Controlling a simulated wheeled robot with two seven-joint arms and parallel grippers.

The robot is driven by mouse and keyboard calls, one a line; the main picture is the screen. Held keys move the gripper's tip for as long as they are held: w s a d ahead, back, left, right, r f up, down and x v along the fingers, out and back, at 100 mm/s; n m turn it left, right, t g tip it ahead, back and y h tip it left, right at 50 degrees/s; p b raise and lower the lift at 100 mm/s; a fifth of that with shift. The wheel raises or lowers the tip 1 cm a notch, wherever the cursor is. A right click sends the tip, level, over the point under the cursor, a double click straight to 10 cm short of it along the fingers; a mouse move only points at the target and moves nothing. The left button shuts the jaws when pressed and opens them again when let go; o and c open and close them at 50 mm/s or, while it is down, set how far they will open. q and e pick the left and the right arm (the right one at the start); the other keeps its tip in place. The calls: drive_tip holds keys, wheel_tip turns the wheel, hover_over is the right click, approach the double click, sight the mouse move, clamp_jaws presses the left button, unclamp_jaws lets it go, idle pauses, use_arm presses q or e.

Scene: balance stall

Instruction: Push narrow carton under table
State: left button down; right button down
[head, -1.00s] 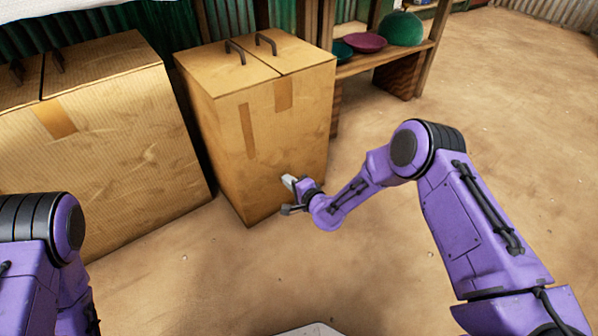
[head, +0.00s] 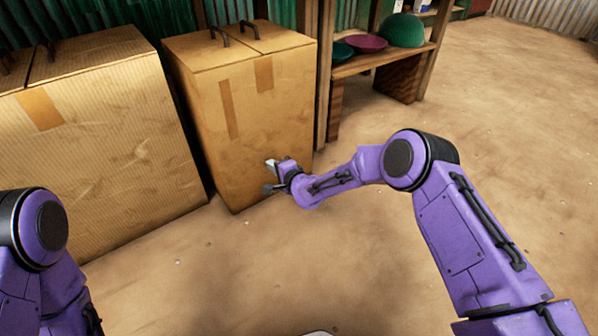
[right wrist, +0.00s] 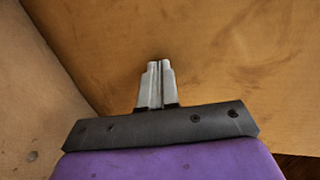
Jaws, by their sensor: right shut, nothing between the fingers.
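The narrow carton (head: 255,115) stands upright on the sandy floor in the head view, with two dark handles on top and tape strips on its front. In the right wrist view its face (right wrist: 215,60) fills most of the picture. My right gripper (head: 270,175) is at the lower part of the carton's front. It is shut and empty, with its fingertips (right wrist: 158,64) together and at or very near the cardboard; I cannot tell if they touch. The left gripper is out of view; only part of my left arm shows. A wooden table (head: 358,64) stands right of the carton.
A wide carton (head: 100,140) stands close on the left, with a narrow dark gap between. The table bears a purple bowl (head: 367,43) and a green dome (head: 402,30). Green corrugated wall is behind. The floor (head: 500,130) to the right is open.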

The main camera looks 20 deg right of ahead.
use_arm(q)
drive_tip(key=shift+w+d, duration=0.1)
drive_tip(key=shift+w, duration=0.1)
use_arm(e)
drive_tip(key=shift+w+a, duration=0.1)
drive_tip(key=shift+w, duration=0.15)
